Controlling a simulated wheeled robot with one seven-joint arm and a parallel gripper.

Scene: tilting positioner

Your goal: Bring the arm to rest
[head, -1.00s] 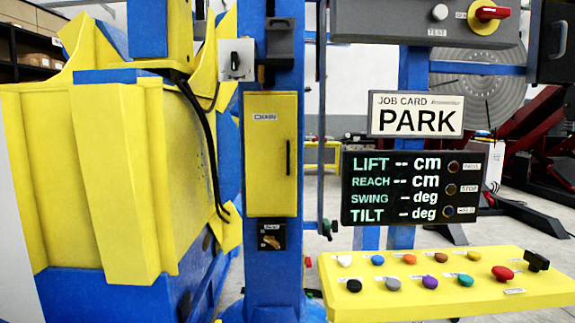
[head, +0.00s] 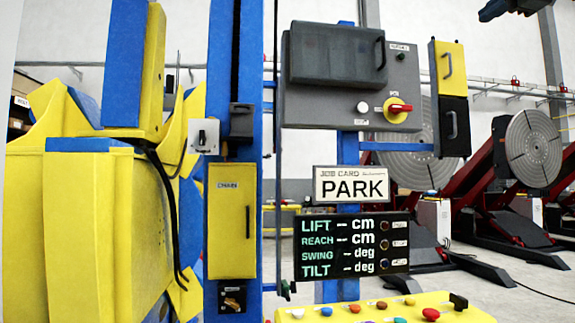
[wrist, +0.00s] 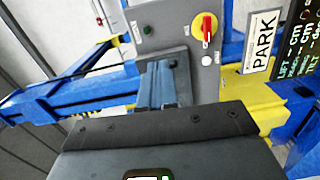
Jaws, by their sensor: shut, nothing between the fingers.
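My gripper (wrist: 160,78) shows in the wrist view as two blue-grey fingers close together beyond a dark bolted plate. It is shut and empty. Beyond it is the grey control box (wrist: 181,30) with its red-and-yellow switch. I cannot tell the gap between the fingers and the box. In the head view the job card (head: 351,184) reads PARK. The display (head: 352,246) below it shows dashes for lift, reach, swing and tilt.
The grey box (head: 297,115) has a dark cover (head: 335,58) with a handle. A yellow-and-black case (head: 448,65) stands beside it. A blue column (head: 232,60) and large yellow machine (head: 85,220) stand left. The yellow button panel (head: 450,312) is below. A dark blue piece enters top right.

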